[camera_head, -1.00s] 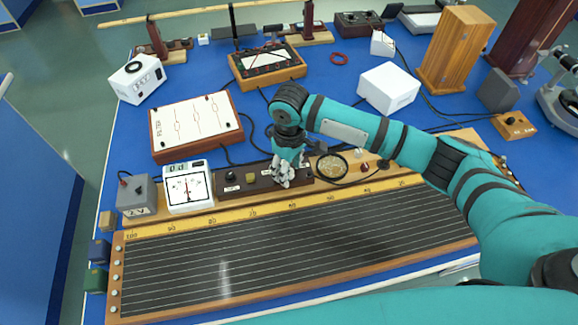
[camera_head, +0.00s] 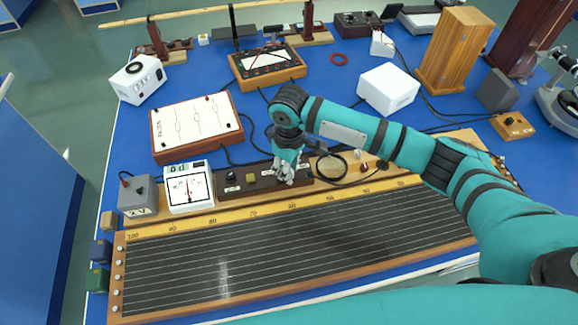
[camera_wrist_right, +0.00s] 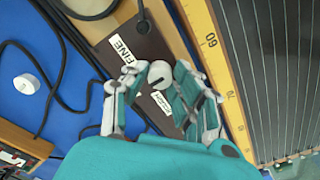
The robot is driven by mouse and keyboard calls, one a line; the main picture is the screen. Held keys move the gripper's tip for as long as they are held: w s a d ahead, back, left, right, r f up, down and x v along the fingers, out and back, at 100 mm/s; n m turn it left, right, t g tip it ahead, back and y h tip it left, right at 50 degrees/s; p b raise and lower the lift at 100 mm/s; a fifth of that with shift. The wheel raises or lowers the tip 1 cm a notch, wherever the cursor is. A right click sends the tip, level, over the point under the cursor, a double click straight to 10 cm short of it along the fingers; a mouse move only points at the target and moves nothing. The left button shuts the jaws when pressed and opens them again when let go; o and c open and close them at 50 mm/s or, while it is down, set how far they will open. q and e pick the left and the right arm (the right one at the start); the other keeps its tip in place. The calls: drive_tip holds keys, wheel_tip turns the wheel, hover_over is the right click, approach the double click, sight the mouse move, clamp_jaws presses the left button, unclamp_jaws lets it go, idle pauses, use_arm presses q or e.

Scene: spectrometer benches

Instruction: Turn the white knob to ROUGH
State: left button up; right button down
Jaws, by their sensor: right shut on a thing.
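The white knob (camera_wrist_right: 159,72) sits on a dark brown switch panel (camera_wrist_right: 149,44) between a FINE label (camera_wrist_right: 124,48) and a second label (camera_wrist_right: 161,103), partly covered by a finger, that seems to read ROUGH. My right gripper (camera_wrist_right: 150,78) is shut on the knob, with fingers on both sides of it. A small dark mark shows on the knob, but I cannot tell its setting. In the head view my right gripper (camera_head: 286,172) reaches down onto the panel (camera_head: 229,190) and hides the knob. My left gripper is not in view.
The wired slide board (camera_head: 290,245) lies in front of the panel. A white meter (camera_head: 189,187) and a grey box (camera_head: 138,196) stand left of it. A FILTER board (camera_head: 195,126) lies behind. A dark cable loops close to the gripper's right.

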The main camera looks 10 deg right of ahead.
drive_tip(key=shift+r+n+p, duration=0.25)
drive_tip(key=shift+n+p, duration=0.8)
drive_tip(key=shift+n, duration=0.05)
drive_tip(key=n+p, duration=0.2)
drive_tip(key=shift+n, duration=0.3)
drive_tip(key=n+p, duration=0.1)
drive_tip(key=n, duration=0.2)
drive_tip(key=shift+f, duration=0.1)
drive_tip(key=shift+w+f+n+p, duration=0.1)
drive_tip(key=shift+n+p, duration=0.5)
drive_tip(key=shift+n, duration=1.1)
drive_tip(key=c, duration=1.1)
unclamp_jaws()
